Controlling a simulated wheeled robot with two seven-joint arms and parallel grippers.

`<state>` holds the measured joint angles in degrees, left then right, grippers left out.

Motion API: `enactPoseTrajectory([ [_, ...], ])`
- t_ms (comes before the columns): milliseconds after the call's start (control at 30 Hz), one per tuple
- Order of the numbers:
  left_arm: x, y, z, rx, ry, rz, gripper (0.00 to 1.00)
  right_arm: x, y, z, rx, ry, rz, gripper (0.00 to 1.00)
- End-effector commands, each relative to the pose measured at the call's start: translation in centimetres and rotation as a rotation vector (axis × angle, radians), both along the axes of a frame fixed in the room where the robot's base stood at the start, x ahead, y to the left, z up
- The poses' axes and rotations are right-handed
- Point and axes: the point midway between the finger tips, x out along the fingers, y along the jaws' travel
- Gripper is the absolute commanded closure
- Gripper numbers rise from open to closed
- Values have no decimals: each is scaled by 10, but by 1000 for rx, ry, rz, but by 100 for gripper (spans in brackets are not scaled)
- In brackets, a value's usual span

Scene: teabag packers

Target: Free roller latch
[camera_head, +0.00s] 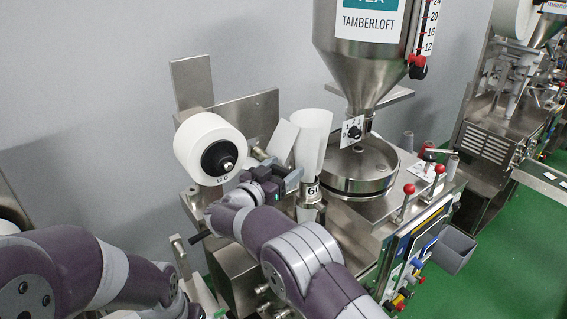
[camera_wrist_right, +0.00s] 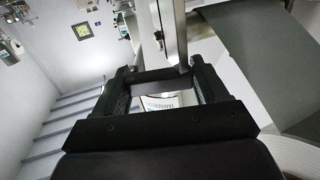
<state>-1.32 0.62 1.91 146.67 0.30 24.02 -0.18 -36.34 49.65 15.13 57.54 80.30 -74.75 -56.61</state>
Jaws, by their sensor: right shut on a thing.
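My right gripper (camera_head: 288,180) is beside the white paper roll (camera_head: 203,147), between it and the white forming tube (camera_head: 312,140). In the right wrist view its two black fingers (camera_wrist_right: 166,88) are shut on a dark bar at the end of a metal strip (camera_wrist_right: 171,40), which appears to be the roller latch. The gripper and wrist hide most of the latch in the head view. The roll sits on a spindle with a black hub. My left arm shows at the lower left; its gripper is not visible.
A steel hopper (camera_head: 366,62) stands above a round metal drum (camera_head: 358,168). Red-knobbed levers (camera_head: 408,190) and a control panel are at the right. A grey bin (camera_head: 452,248) hangs on the machine's side. Green floor (camera_head: 505,265) is clear at the right.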

Motion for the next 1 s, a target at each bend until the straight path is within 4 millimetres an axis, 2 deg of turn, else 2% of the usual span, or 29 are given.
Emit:
enactPoseTrajectory([
  [33, 0, 0, 2, 0, 0, 0, 57, 0, 2, 5, 3, -10, -26, 58],
  [400, 0, 0, 5, 0, 0, 0, 57, -2, 3, 5, 3, -11, -177, 58],
  [967, 0, 0, 5, 0, 0, 0, 57, -2, 4, 8, 3, -16, -202, 58],
  [1000, 0, 0, 5, 0, 0, 0, 57, -2, 4, 8, 3, -16, -202, 18],
])
